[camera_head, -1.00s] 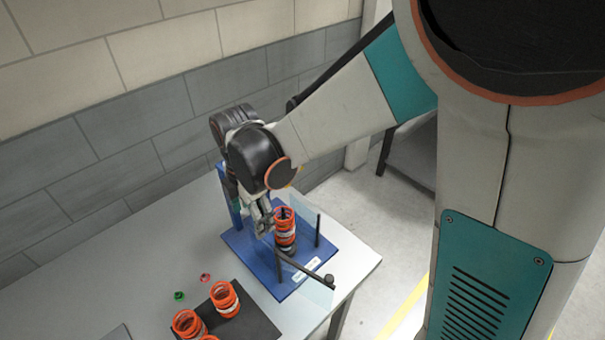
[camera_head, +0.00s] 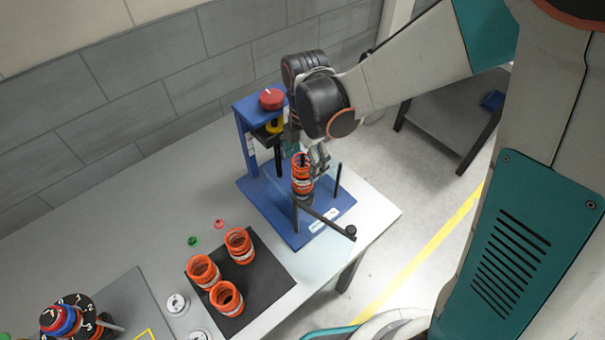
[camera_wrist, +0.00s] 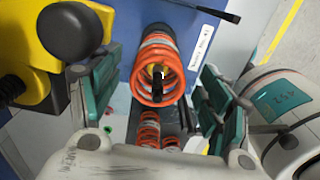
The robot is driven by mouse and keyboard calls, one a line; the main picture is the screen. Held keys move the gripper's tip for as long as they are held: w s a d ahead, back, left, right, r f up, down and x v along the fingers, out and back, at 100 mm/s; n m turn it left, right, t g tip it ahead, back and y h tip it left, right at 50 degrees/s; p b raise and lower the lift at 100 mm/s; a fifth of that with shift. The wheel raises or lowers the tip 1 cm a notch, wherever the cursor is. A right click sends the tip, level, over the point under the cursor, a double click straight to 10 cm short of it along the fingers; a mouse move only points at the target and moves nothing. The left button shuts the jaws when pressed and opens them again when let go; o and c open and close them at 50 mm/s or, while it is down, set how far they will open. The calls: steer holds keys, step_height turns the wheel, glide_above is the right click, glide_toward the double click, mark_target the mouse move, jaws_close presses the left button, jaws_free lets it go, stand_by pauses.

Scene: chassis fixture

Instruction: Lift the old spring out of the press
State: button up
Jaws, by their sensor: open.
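The orange spring (camera_head: 302,183) stands upright on the blue base of the press (camera_head: 252,130), around a dark rod. In the wrist view the spring (camera_wrist: 148,82) shows end-on between my fingers, with the dark rod (camera_wrist: 158,88) inside its coils. My gripper (camera_head: 305,155) is open at the spring's upper part, one finger on each side. In the wrist view my gripper (camera_wrist: 155,78) shows its teal finger pads left and right of the spring, with visible gaps. Part of the spring's top is hidden by my gripper in the head view.
A red knob (camera_head: 271,99) tops the press beside my wrist. A dark bar (camera_head: 327,222) crosses the front of the press, and a thin post (camera_head: 338,180) stands right. Three orange springs stand on a black mat (camera_head: 275,285). A dial device (camera_head: 75,318) is front left.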

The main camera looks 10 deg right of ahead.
steer(key=f+b, duration=0.1)
steer(key=f, duration=0.1)
steer(key=f+b, duration=0.2)
steer(key=f, duration=0.1)
steer(key=shift+a+f, duration=0.2)
steer(key=shift+f, duration=0.15)
steer(key=shift+r, duration=0.1)
steer(key=c, duration=1.5)
